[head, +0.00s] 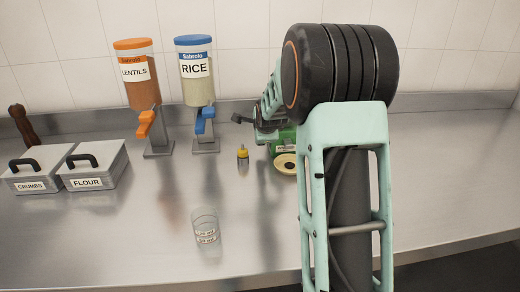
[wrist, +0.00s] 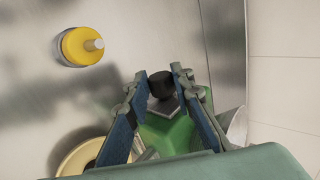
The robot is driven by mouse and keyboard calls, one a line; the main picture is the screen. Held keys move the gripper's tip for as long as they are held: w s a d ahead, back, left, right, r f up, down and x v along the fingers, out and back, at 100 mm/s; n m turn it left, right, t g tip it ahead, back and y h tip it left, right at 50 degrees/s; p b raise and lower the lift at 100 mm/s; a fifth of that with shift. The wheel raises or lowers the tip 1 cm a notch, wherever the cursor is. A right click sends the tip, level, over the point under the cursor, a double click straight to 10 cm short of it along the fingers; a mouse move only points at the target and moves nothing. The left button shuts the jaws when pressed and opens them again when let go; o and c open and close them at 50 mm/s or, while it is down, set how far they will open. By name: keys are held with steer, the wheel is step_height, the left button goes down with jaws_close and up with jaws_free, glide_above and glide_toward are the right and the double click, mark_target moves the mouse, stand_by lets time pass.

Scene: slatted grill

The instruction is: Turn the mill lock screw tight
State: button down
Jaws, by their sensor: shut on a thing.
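The green mill (head: 287,141) stands on the steel counter, partly hidden behind my arm in the head view. In the wrist view its green body (wrist: 170,133) lies beneath my fingers. A black knob (wrist: 161,84), apparently the lock screw, sits at the mill's top between the fingertips. My gripper (wrist: 160,76) is shut on this knob, with one blue-padded finger on each side. The exact contact with the knob is partly hidden. In the head view my gripper (head: 266,126) shows only in part beside the mill, and its fingertips are hard to make out.
A round cream dish (head: 285,164) sits at the mill's front. Lentils (head: 138,75) and rice (head: 195,75) dispensers and two lidded boxes (head: 93,168) are farther left. A clear measuring cup (head: 206,230) stands in front; the counter around it is clear.

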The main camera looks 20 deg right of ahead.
steer(key=shift+s+f+t+h+b, duration=0.2)
steer(key=shift+t+b, duration=0.35)
steer(key=shift+b, duration=1.45)
steer(key=shift+w+f+t+h+b, duration=0.1)
steer(key=shift+f+t+b, duration=0.35)
steer(key=shift+b, duration=1.55)
steer(key=shift+s+f+t+h+b, duration=0.1)
steer(key=shift+t+b, duration=0.6)
steer(key=shift+b, duration=1.3)
steer(key=t+b, duration=0.1)
steer(key=b, duration=0.2)
steer(key=shift+r, duration=0.1)
steer(key=shift+a+r+t+b, duration=0.1)
steer(key=shift+r+t+b, duration=0.2)
steer(key=shift+b, duration=0.8)
steer(key=c, duration=1.7)
jaws_free()
steer(key=shift+o, duration=0.2)
steer(key=shift+s, duration=0.1)
steer(key=v, duration=0.7)
steer(key=shift+s+a, duration=0.1)
steer(key=shift+s, duration=0.05)
